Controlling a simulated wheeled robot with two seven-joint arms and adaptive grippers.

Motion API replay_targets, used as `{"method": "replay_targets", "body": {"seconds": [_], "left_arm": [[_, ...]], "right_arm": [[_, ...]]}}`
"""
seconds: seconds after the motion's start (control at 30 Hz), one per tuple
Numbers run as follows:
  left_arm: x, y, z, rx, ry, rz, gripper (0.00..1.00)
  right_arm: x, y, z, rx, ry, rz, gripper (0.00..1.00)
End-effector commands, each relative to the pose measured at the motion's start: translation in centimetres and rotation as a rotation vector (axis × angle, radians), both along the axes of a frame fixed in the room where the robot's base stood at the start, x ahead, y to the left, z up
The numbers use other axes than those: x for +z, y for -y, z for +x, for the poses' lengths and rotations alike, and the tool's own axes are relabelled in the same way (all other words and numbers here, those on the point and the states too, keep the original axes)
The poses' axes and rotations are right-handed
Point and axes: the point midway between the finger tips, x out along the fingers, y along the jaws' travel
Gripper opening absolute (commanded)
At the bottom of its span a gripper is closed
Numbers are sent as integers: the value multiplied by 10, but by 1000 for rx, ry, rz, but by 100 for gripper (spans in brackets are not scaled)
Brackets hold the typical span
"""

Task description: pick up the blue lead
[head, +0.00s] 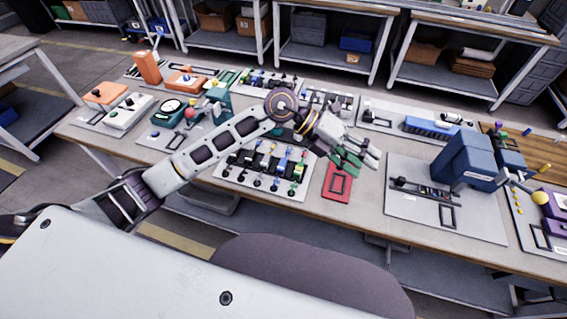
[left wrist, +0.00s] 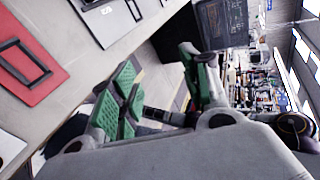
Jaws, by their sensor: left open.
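A pale panel (head: 225,178) on the workbench carries a row of several coloured leads. One with a blue part, seemingly the blue lead (head: 283,163), stands right of the middle of this row; it is small, and its lower end is hard to make out. My left gripper (head: 360,165) is open and empty, to the right of the leads, above the bench near a red plate (head: 338,184). Its green-padded fingers (left wrist: 158,60) show apart in the left wrist view, with no lead seen between them. My right gripper is not in view.
Left of the panel stand a teal device (head: 217,101) and an orange-topped box (head: 105,94). A big blue machine (head: 465,160) stands on a grey plate to the right. Bare bench top lies around the red plate. Shelves stand behind.

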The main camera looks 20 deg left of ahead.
Motion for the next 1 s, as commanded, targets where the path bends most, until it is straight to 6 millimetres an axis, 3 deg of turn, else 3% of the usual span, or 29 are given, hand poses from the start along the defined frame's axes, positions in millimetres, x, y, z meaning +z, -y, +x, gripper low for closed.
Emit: {"method": "replay_targets", "body": {"seconds": [0.23, 0.5, 0.8, 1.0], "left_arm": [[-42, -45, 16, -20, 32, 318, 46], [-68, -114, 41, 18, 44, 668, 46], [-69, -194, 66, 116, 33, 1008, 46], [-66, -216, 71, 148, 24, 1097, 46]], "right_arm": [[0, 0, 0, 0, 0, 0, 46], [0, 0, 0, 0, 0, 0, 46], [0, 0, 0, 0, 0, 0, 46], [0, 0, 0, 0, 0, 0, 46]]}}
